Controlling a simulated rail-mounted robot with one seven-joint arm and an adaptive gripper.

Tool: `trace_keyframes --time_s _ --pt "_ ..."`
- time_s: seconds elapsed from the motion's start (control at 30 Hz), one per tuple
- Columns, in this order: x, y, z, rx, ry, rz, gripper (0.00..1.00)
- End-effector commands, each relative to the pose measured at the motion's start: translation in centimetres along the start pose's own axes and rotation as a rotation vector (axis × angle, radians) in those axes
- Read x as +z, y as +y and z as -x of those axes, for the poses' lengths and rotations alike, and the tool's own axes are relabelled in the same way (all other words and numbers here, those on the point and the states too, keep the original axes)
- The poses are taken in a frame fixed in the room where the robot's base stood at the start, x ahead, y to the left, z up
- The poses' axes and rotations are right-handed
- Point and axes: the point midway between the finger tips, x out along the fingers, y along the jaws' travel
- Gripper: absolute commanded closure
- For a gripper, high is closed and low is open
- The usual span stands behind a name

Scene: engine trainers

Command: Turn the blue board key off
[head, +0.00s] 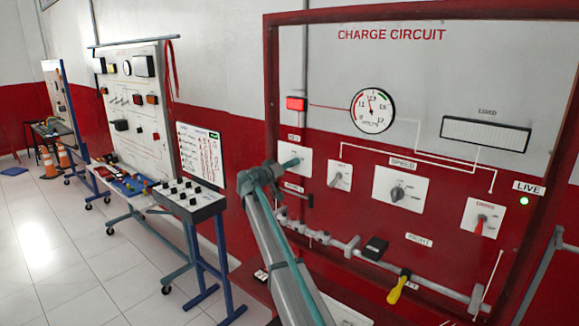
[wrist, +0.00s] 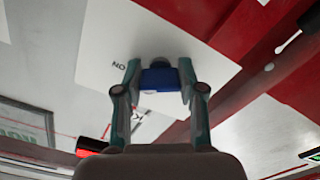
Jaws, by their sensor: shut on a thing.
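The blue key (wrist: 160,82) shows in the wrist view, on a white plate (wrist: 105,52) with an upside-down ON mark beside it. My gripper (wrist: 159,72) is shut on the key, one finger on each side of it. In the head view my gripper (head: 291,163) is at the white KEY plate (head: 303,155) on the left of the CHARGE CIRCUIT board (head: 420,90). The blue key itself is hidden there by my gripper.
The board also has a round gauge (head: 372,110), a SPEED knob (head: 398,193), a red switch (head: 478,226), a lit red lamp (head: 296,103) and a lit green LIVE light (head: 523,201). A grey pipe with a yellow handle (head: 398,290) runs below. Other trainers stand left.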

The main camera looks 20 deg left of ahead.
Motion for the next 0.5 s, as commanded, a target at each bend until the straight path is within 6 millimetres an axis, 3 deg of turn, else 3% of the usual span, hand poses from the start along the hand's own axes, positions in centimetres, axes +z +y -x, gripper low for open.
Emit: trace_keyframes --time_s 0.5 --pt "0.28 -0.19 -0.02 0.001 0.0 0.322 0.96"
